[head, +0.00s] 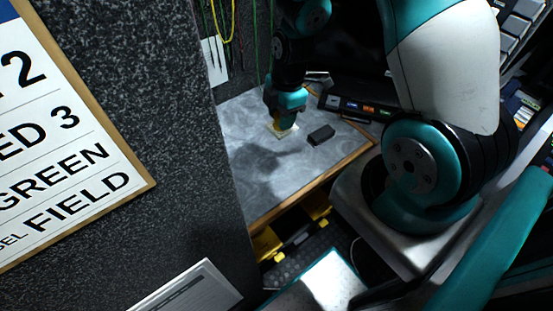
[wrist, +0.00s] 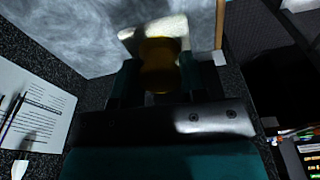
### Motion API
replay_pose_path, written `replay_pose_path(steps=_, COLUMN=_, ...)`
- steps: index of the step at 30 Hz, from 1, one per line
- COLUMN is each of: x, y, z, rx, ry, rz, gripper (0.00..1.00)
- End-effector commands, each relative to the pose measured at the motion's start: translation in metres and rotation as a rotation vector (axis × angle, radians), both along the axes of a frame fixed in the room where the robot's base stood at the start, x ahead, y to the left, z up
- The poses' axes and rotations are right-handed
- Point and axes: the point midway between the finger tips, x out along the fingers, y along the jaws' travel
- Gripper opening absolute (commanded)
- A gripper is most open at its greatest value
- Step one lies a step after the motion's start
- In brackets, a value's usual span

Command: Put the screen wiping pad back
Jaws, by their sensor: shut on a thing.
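My gripper (head: 285,112) points down over the grey, wood-edged desktop (head: 265,180). In the wrist view, its fingers (wrist: 159,78) are shut on an amber, rounded grip (wrist: 160,62). A pale cream square (wrist: 135,40) shows just beyond the grip and looks like the wiping pad's flat part. In the head view this pale square (head: 281,131) lies under the fingertips, at or close to the desktop; I cannot tell whether it touches. The grip is hidden behind the gripper there.
A small dark block (head: 321,135) lies on the desktop just right of the gripper. A dark panel with coloured buttons (head: 360,107) runs along the back right. A speckled grey partition (head: 190,130) stands at left. A printed sheet (wrist: 30,105) with pens shows in the wrist view.

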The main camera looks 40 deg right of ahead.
Motion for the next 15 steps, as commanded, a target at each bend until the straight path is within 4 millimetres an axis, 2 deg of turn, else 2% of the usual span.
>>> replay_pose_path(steps=1, x=-0.002, y=0.000, z=-0.017, rx=0.001, ry=0.009, rz=0.000, gripper=0.20)
replay_pose_path(steps=9, x=-0.001, y=0.000, z=-0.089, rx=0.000, ry=0.004, rz=-0.001, gripper=0.20)
replay_pose_path(steps=15, x=0.000, y=-0.001, z=-0.120, rx=-0.002, ry=-0.001, rz=-0.001, gripper=0.20)
